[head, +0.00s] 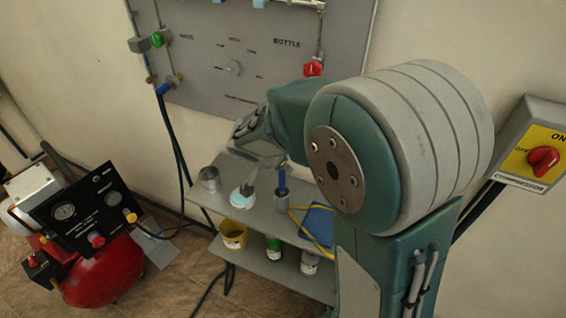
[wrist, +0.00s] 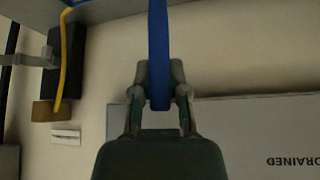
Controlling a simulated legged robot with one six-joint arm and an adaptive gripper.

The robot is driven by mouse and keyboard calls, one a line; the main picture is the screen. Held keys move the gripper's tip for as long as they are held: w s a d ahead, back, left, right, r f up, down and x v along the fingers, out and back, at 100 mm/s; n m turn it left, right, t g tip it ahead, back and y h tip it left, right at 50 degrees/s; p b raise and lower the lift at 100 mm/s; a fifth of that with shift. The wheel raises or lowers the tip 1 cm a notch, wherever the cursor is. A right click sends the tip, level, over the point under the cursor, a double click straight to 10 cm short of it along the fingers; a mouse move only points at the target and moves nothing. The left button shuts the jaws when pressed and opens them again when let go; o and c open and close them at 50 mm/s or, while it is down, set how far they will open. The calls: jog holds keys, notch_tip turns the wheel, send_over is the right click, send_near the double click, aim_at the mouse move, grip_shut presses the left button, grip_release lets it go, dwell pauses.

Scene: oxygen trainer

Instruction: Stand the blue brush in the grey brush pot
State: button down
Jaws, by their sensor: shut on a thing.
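The blue brush (head: 282,180) is upright over the upper shelf in the head view. In the wrist view the blue brush (wrist: 159,55) is a long blue strip between the two fingers. My gripper (head: 283,161) is shut on it near its upper part; it also shows in the wrist view (wrist: 159,92). The small grey brush pot (head: 282,201) stands on the shelf directly below, in line with the brush. The brush's lower end meets the pot's rim in the picture; I cannot tell how far inside it is.
A grey metal cup (head: 209,179) and a white pot with pale blue contents (head: 241,200) stand left on the upper shelf (head: 262,222). A blue item (head: 318,223) with a yellow cord lies right. A yellow tin (head: 233,235) and other containers sit below. A valve panel (head: 235,65) hangs behind.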

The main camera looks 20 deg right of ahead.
jog(key=shift+f, duration=0.15)
jog(key=c, duration=0.6)
grip_release()
jog(key=shift+o, duration=0.2)
jog(key=v, duration=1.2)
jog(key=shift+w+a+f, duration=0.1)
jog(key=s+d+r+n+t+y, duration=0.1)
jog(key=s+d+n+y, duration=0.1)
jog(key=s+n, duration=0.3)
jog(key=s+d+r+n+y, duration=0.2)
jog(key=s+n, duration=0.4)
jog(key=s, duration=0.6)
jog(key=shift+s+d+r+t+y, duration=0.3)
jog(key=shift+d+t+y, duration=0.1)
jog(key=shift+y, duration=0.3)
